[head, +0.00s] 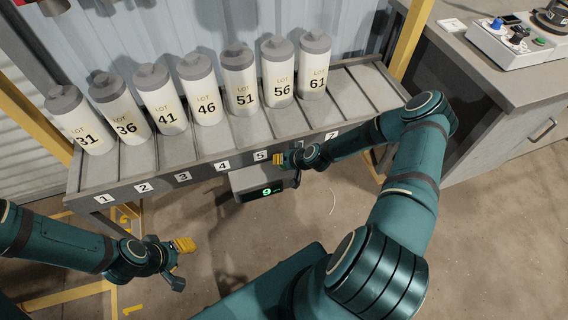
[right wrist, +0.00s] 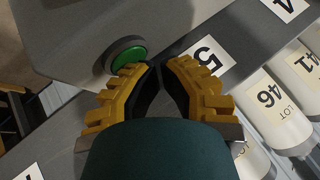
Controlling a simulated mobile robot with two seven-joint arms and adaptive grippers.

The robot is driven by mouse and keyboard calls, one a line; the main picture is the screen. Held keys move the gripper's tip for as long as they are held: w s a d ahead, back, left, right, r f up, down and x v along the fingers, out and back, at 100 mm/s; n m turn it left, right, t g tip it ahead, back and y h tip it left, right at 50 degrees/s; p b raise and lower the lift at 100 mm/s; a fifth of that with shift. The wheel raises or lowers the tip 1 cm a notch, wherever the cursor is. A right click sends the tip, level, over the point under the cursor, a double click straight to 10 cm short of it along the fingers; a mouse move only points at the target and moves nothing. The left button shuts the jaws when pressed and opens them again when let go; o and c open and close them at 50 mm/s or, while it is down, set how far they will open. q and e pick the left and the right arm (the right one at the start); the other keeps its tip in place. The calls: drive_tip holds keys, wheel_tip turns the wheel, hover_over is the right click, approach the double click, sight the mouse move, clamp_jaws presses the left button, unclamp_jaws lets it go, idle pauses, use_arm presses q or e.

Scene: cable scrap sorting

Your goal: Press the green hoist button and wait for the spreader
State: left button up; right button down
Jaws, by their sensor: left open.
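A round green button (right wrist: 128,58) in a dark collar stands on a grey box face in the right wrist view. My right gripper's fingertips (right wrist: 160,66) are just beside it in that picture; I cannot tell whether they touch it. The fingers converge toward their tips, and how far they are parted is unclear. My left gripper (head: 179,262) is open and empty at the lower left. I cannot make out a spreader.
Several white lot canisters (head: 203,92) stand on a rack (head: 160,162) with numbered slots; its right slots are empty. At upper right a bench (head: 480,80) carries a control box (head: 490,42) with knobs and a small green button. Yellow posts flank the rack.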

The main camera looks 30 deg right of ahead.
drive_tip(key=shift+r, duration=0.1)
drive_tip(key=shift+r+p, duration=0.55)
drive_tip(key=shift+r, duration=0.2)
drive_tip(key=shift+r+p, duration=1.65)
drive_tip(key=shift+r, duration=0.9)
